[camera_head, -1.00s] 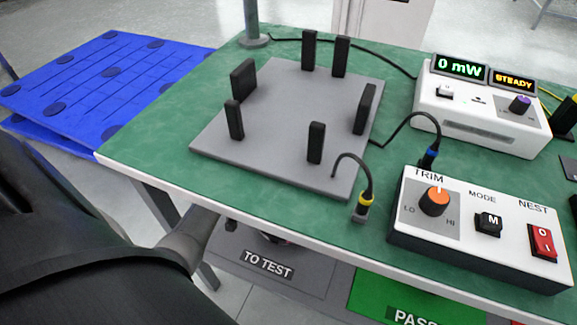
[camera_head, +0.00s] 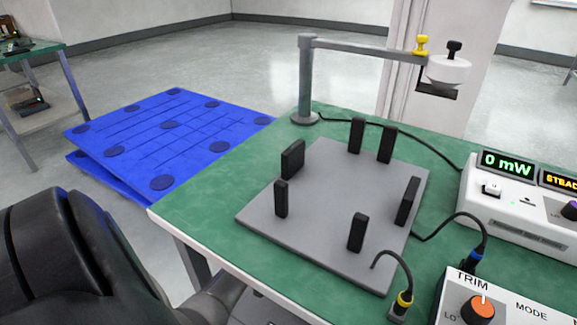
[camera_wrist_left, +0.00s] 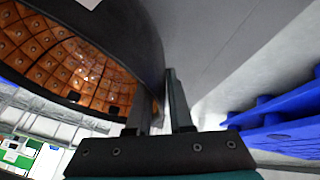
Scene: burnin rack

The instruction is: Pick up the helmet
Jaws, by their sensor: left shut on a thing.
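The helmet (camera_wrist_left: 62,52) fills the upper left of the left wrist view. It has a dark curved shell and a copper-orange inside dotted with small studs or lights. My left gripper (camera_wrist_left: 160,95) is shut on the helmet's rim, with one finger on each side of the wall. The helmet's far side is outside the picture. In the head view I cannot make out the helmet or my left gripper clearly; dark shapes of my own arm fill the lower left. My right gripper is not in view.
A green bench holds a grey plate (camera_head: 330,215) with several upright black posts. A grey stand (camera_head: 305,85) carries an arm with a white head. The meter box (camera_head: 515,205) and the TRIM box (camera_head: 500,300) stand right. Blue pallets (camera_head: 170,135) lie on the floor left.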

